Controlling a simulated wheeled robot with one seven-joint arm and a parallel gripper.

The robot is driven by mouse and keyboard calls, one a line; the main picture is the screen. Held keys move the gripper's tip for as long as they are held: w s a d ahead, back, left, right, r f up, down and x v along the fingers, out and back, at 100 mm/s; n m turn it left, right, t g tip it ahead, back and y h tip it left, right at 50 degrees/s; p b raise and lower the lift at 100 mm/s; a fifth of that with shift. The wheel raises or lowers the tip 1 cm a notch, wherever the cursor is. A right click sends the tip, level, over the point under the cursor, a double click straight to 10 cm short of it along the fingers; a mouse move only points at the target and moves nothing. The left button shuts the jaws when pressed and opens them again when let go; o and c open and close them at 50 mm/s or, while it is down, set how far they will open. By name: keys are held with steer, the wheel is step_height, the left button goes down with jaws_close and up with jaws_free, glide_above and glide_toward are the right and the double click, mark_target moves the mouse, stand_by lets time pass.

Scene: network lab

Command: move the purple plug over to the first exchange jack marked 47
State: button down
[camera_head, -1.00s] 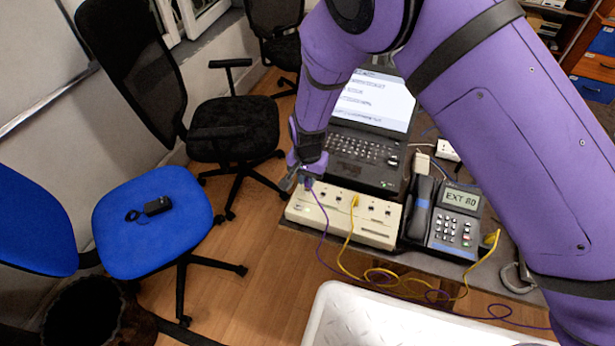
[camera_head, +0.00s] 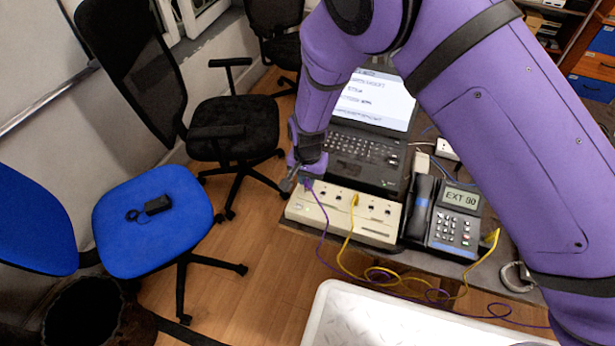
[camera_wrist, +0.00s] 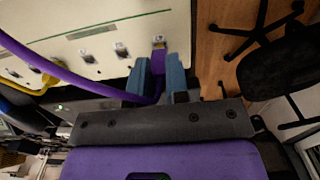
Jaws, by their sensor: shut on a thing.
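The purple plug (camera_wrist: 158,64) is between the fingers of my gripper (camera_wrist: 159,75), at the end jack of the cream exchange box (camera_wrist: 100,22). The plug's cable bends back past the fingers in the wrist view. My gripper (camera_head: 301,180) is shut on the plug at the left end of the exchange box (camera_head: 345,232) in the head view. A row of jacks runs along the box. A yellow plug (camera_head: 355,200) sits in a jack near the middle. The number labels are too small to read. I cannot tell how deep the purple plug sits.
A laptop (camera_head: 360,158) stands behind the box. A desk phone (camera_head: 455,220) reading EXT 80 stands to the right. Yellow and purple cables loop over the desk's front edge. A white tray (camera_head: 335,310) is in front. Chairs stand to the left.

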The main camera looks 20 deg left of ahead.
steer(key=shift+f, duration=0.65)
stand_by(0.9)
steer(key=c, duration=1)
jaws_free()
steer(key=shift+c, duration=0.2)
step_height(320, 180, up, 11)
steer(key=shift+f, duration=0.1)
